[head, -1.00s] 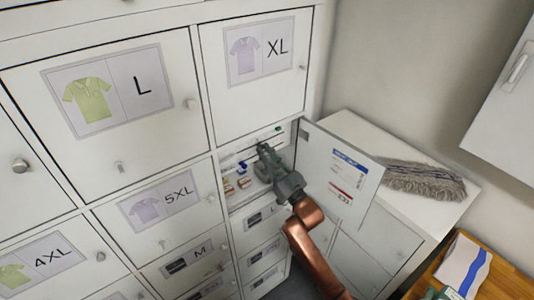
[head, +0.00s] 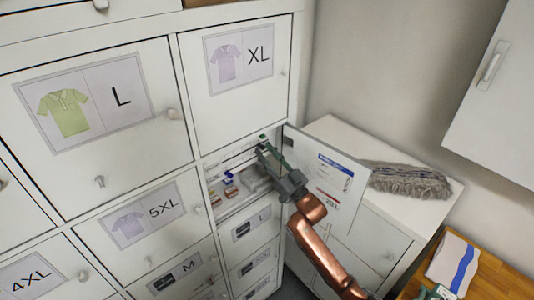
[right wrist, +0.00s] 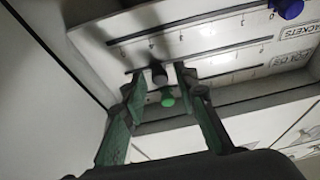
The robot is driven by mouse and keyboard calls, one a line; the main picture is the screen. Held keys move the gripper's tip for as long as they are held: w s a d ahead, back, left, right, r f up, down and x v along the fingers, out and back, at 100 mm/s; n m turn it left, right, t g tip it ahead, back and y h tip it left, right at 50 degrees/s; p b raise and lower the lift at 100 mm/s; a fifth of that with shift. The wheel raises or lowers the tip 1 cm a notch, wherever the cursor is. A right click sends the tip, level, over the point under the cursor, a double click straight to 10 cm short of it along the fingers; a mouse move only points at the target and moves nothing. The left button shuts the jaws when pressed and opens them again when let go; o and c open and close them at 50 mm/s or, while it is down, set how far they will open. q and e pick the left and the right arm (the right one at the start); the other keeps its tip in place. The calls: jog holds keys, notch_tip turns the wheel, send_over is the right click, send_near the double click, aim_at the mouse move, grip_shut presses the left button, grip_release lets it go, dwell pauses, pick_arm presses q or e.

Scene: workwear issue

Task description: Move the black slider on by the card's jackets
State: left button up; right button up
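The black slider (right wrist: 159,75) shows in the right wrist view, on a slotted white panel. My right gripper (right wrist: 160,74) is open, with one finger on each side of the black slider and a visible gap to it. A green slider (right wrist: 167,101) sits just below it in the picture. In the head view my right gripper (head: 264,150) reaches into the open compartment under the XL door and hides the black slider. A card (head: 338,182) with blue and red printed lines is on the open door; its small text is unreadable. My left gripper is out of view.
A blue slider (right wrist: 289,8) sits at the panel's upper right, near labels reading JACKETS and POLOS. The open compartment door (head: 360,205) stands close right of my arm. Small blue and orange items (head: 229,184) lie in the compartment. A grey mop head (head: 408,180) lies on the white cabinet.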

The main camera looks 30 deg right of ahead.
jog(key=shift+o, duration=0.3)
jog(key=shift+d, duration=0.1)
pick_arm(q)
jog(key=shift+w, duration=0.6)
pick_arm(e)
jog(key=v, duration=1.2)
